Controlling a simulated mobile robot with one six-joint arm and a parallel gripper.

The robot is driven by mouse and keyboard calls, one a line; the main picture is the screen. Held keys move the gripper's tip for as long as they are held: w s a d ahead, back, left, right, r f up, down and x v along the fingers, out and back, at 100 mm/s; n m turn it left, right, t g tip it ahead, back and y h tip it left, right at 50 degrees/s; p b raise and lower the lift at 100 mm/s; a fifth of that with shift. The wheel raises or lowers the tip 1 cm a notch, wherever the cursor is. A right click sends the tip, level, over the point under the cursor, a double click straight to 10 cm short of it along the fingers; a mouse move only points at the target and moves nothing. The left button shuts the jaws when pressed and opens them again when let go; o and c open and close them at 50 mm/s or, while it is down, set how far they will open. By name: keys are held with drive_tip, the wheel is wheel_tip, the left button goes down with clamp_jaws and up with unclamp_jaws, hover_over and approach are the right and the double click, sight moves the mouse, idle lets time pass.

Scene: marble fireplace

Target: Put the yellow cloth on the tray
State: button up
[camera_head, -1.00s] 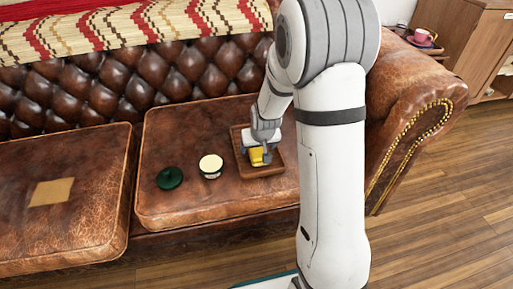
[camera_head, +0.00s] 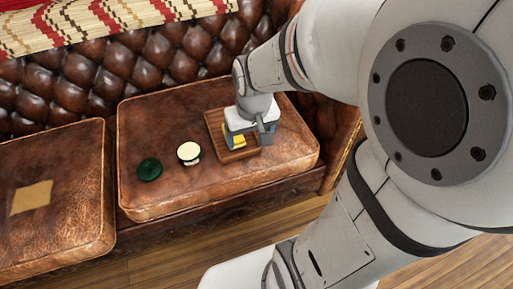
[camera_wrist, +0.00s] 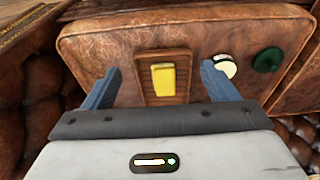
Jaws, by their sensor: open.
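The yellow cloth (camera_wrist: 163,79) lies on the wooden tray (camera_wrist: 179,100) in the wrist view, near its middle. In the head view the cloth (camera_head: 235,134) shows partly behind my gripper, on the tray (camera_head: 214,122). My gripper (camera_head: 250,138) is open above the tray. In the wrist view the two blue fingers of my gripper (camera_wrist: 160,70) are wide apart, one on each side of the tray, with nothing between them touching the cloth. The tray rests on the right seat cushion of the sofa.
A pot with a cream-coloured top (camera_head: 188,152) and a dark green lid (camera_head: 149,169) stand left of the tray on the cushion. A tan square (camera_head: 32,197) lies on the left cushion. The tufted backrest (camera_head: 150,72) rises behind. The cushion front is clear.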

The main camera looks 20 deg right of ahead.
drive_tip(key=s+r+g, duration=0.1)
drive_tip(key=s, duration=0.7)
drive_tip(key=shift+a+r, duration=0.3)
drive_tip(key=shift+r, duration=0.1)
drive_tip(key=shift+w, duration=0.1)
wheel_tip(320, 180, up, 33)
drive_tip(key=t+p, duration=0.1)
drive_tip(key=p, duration=2.9)
drive_tip(key=shift+s+d+r, duration=0.2)
drive_tip(key=shift+s+d, duration=0.05)
drive_tip(key=shift+d, duration=0.05)
drive_tip(key=shift+a, duration=0.15)
